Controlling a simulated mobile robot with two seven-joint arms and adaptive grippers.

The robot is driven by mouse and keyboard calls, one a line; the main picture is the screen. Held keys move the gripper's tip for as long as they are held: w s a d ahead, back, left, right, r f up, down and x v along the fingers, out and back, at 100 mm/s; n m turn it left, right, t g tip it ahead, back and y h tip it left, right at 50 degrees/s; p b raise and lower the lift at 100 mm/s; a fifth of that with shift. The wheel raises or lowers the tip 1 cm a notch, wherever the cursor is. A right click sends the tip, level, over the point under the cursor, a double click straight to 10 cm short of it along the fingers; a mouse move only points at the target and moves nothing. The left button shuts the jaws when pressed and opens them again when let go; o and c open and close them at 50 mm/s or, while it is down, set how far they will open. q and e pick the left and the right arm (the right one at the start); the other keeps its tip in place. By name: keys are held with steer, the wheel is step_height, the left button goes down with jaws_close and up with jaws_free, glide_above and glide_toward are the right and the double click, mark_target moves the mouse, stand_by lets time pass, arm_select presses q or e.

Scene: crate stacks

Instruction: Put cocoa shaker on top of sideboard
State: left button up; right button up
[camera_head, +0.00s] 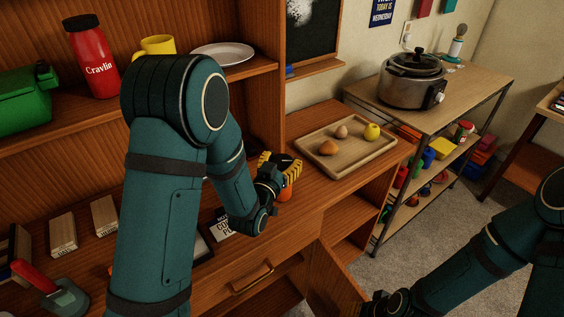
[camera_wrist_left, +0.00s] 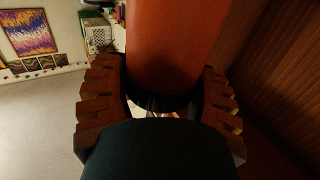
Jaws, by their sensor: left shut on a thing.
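My left gripper (camera_head: 279,172), with yellow-and-black fingers, is at the wooden sideboard (camera_head: 312,203), just left of the tray. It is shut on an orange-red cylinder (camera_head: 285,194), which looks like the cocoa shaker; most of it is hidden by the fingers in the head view. In the left wrist view the cylinder (camera_wrist_left: 172,45) fills the space between the two fingers (camera_wrist_left: 168,105). I cannot tell whether its base touches the sideboard top. My right arm comes in at the lower right, with its dark end (camera_head: 385,303) at the bottom edge; its fingers are not clear.
A wooden tray (camera_head: 376,152) with several food items lies on the sideboard, right of my left gripper. A shelf above holds a red bottle (camera_head: 90,58), a yellow mug (camera_head: 155,44) and a plate (camera_head: 222,53). A cooker (camera_head: 412,82) stands on a rack. A door (camera_head: 335,285) hangs open below.

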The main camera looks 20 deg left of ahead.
arm_select(q)
steer(key=shift+f, duration=0.2)
steer(key=o, duration=1.3)
arm_select(e)
steer(key=shift+f, duration=0.15)
arm_select(q)
steer(key=shift+r, duration=0.15)
steer(key=shift+r+p, duration=0.15)
steer(key=shift+p, duration=0.15)
steer(key=shift+s+a+p, duration=0.2)
steer(key=shift+s+p, duration=1.5)
steer(key=shift+s, duration=0.3)
steer(key=shift+s+a+p, duration=0.25)
steer(key=shift+s+p, duration=1.4)
steer(key=shift+s, duration=0.3)
steer(key=shift+s+a+p, duration=0.2)
steer(key=shift+s+p, duration=1.5)
steer(key=shift+s, duration=0.3)
arm_select(e)
step_height(320, 180, up, 11)
steer(key=w, duration=0.2)
steer(key=shift+d+t, duration=0.2)
steer(key=shift+t, duration=0.1)
steer(key=shift+s, duration=0.1)
